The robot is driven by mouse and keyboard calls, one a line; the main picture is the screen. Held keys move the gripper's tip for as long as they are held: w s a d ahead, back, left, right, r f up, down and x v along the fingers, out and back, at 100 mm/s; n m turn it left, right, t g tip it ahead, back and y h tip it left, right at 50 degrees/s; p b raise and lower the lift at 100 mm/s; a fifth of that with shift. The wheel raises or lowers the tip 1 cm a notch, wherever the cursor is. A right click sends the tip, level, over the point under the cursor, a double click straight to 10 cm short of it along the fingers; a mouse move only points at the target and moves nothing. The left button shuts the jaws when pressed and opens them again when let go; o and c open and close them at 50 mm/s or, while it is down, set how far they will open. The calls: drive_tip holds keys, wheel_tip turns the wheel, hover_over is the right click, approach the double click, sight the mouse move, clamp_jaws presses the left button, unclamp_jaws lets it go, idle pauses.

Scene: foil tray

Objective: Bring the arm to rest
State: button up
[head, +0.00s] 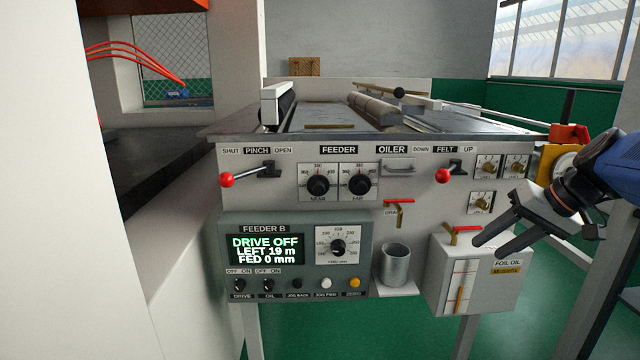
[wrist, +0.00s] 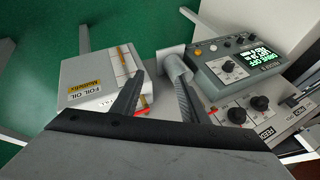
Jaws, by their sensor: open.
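My gripper (head: 484,246) is at the right in the head view, in front of the feeder machine (head: 290,180) and near the foil oil box (head: 480,275). Its two dark fingers are apart with nothing between them. In the wrist view the fingers (wrist: 158,100) reach up from the bottom, with the foil oil box (wrist: 88,82) to the left and the feeder panel (wrist: 240,60) to the right. In the head view the fingers overlap part of the oil box.
A metal cup (head: 395,266) stands on a small shelf beside the oil box. Red-knobbed levers (head: 227,180) (head: 443,176) and a red-handled tap (head: 398,206) stick out of the machine front. The display (head: 265,249) reads DRIVE OFF, LEFT 19 m, FED 0 mm. Green floor below is clear.

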drive_tip(key=s+a+f+n+h, duration=0.1)
drive_tip(key=s+a+f+h, duration=0.1)
drive_tip(key=s+a+f, duration=0.2)
drive_tip(key=s+a+f+n+h, duration=0.1)
drive_tip(key=s+a+f, duration=0.3)
drive_tip(key=s+f, duration=0.5)
drive_tip(key=s+h, duration=0.1)
drive_tip(key=s, duration=0.4)
drive_tip(key=shift+s+a+f+h, duration=0.2)
drive_tip(key=shift+s+f+h, duration=0.1)
drive_tip(key=shift+s+f, duration=0.05)
